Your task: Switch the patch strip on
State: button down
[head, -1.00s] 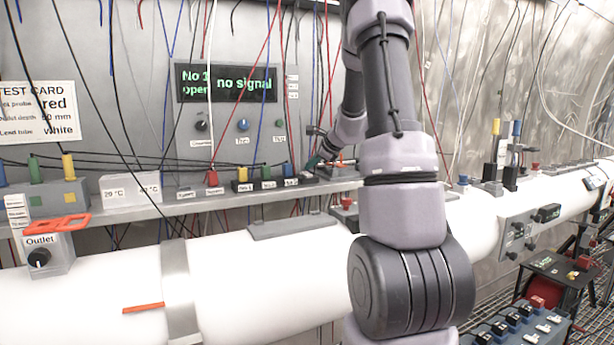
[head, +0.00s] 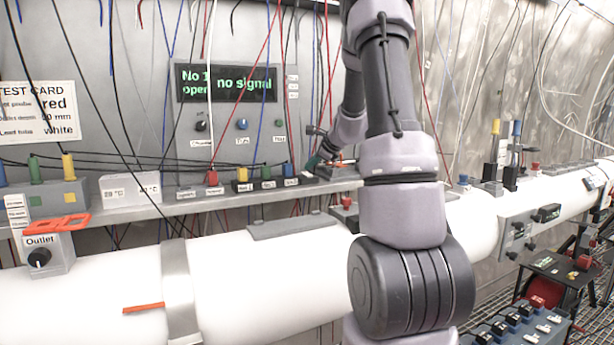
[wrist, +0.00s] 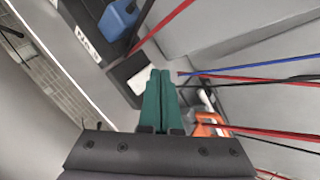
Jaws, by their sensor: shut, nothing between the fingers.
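The patch strip (head: 266,184) lies on the grey shelf, with yellow, green and blue sockets in a row. In the wrist view its dark body (wrist: 121,70) shows with a blue socket (wrist: 120,18) and a small label. A white switch-like piece (wrist: 139,82) sits at the strip's end, partly hidden by the fingers. My gripper (wrist: 160,74) has green fingers closed together, with their tips right beside or over this white piece; I cannot tell whether they touch it.
A display (head: 227,83) on the back panel reads "No 1 open" and "no signal". An orange-handled object (wrist: 207,125) lies right of my fingers. Red, blue and black leads (wrist: 250,75) cross close to them. A white pipe (head: 260,275) runs below the shelf.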

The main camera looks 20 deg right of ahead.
aim_at(312, 176)
jog(key=shift+f, duration=0.1)
dwell(0.6)
jog(key=shift+f, duration=0.35)
jog(key=shift+f, duration=0.2)
dwell(0.5)
jog(key=shift+r, duration=0.6)
jog(key=shift+s+r, duration=0.2)
jog(key=shift+r, duration=1.05)
jog(key=shift+s+r, duration=0.15)
jog(key=shift+r, duration=1.1)
